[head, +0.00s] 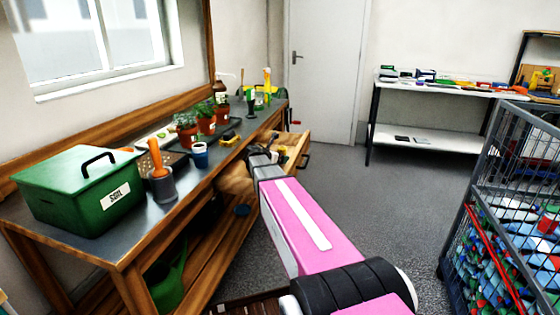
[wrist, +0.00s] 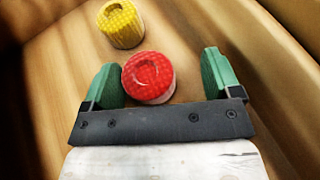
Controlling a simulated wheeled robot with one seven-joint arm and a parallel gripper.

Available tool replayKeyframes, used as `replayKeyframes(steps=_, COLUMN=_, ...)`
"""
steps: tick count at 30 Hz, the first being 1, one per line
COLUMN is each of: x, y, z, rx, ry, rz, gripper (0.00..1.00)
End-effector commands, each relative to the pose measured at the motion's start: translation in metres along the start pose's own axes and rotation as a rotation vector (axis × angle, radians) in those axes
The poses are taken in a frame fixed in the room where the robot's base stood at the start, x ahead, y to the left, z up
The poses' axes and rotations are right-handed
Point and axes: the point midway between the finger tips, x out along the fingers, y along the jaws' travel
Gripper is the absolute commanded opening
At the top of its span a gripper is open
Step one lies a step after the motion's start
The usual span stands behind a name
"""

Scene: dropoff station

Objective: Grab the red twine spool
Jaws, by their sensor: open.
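The red twine spool (wrist: 148,76) lies in a wooden drawer in the wrist view, with a red top and a paler side. My gripper (wrist: 158,78) is open, with one green finger on each side of the spool. The left finger looks close to the spool, while a wider gap shows on the right. I cannot tell whether either finger touches it. In the head view my gripper (head: 258,152) is at the open drawer (head: 292,150) under the bench, and the spool cannot be made out there.
A yellow spool (wrist: 121,24) lies just beyond the red one in the drawer. The drawer wall (wrist: 285,75) rises close on the right. The wooden bench (head: 130,255) holds a green soil box (head: 75,190) and potted plants. A wire cage (head: 510,190) stands right; the floor between is clear.

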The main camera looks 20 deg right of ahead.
Motion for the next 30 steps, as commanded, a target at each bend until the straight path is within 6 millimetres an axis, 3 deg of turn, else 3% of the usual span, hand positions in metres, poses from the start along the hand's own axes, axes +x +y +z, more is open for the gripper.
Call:
replayKeyframes(steps=3, x=0.0138, y=0.0009, z=0.0001, rx=0.001, ry=0.000, rz=0.000, gripper=0.84)
replayKeyframes(steps=10, x=0.0144, y=0.0002, z=0.0001, rx=0.001, ry=0.000, rz=0.001, gripper=0.84)
replayKeyframes(steps=15, x=0.0142, y=0.0002, z=0.0001, rx=0.001, ry=0.000, rz=0.001, gripper=0.31)
replayKeyframes(steps=26, x=0.0138, y=0.0003, z=0.0009, rx=0.001, ry=0.000, rz=0.001, gripper=0.31)
replayKeyframes(steps=30, x=0.0101, y=0.0002, z=0.0098, rx=0.003, ry=-0.001, rz=0.001, gripper=0.31)
